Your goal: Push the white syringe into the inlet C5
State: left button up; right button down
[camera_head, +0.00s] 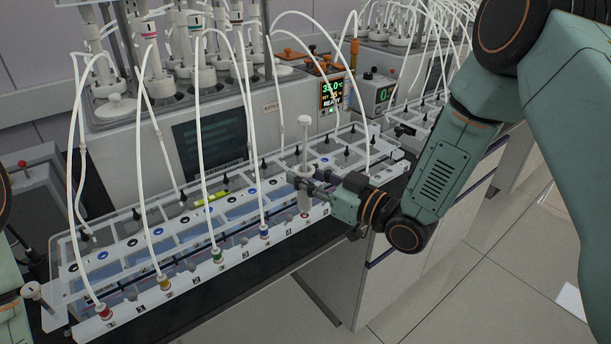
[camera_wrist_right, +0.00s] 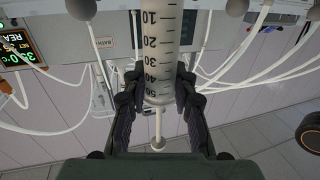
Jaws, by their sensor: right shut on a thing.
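The white syringe (camera_head: 304,145) stands nearly upright over the front rail of the long clear tank rack (camera_head: 140,255). My right gripper (camera_head: 312,184) is shut on its barrel. In the right wrist view the barrel (camera_wrist_right: 160,45), with dark scale marks, sits between the two fingers (camera_wrist_right: 158,92), and its thin plunger rod and round end show beyond them. No C5 label is readable. My left gripper is not in view.
White tubes (camera_head: 203,120) arch over the rack close to the syringe. Reactors and a control box with a lit display (camera_head: 332,92) stand behind. A small white part (camera_head: 32,291) lies at the left end. The floor (camera_head: 430,300) in front is clear.

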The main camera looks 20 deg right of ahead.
jog(key=shift+f+b, duration=0.5)
jog(key=shift+f, duration=0.2)
dwell(0.8)
dwell(0.3)
jog(key=c, duration=1)
grip_release()
jog(key=shift+s, duration=0.1)
jog(key=v, duration=1.1)
jog(key=shift+s+d, duration=0.25)
jog(key=shift+s+r, duration=0.1)
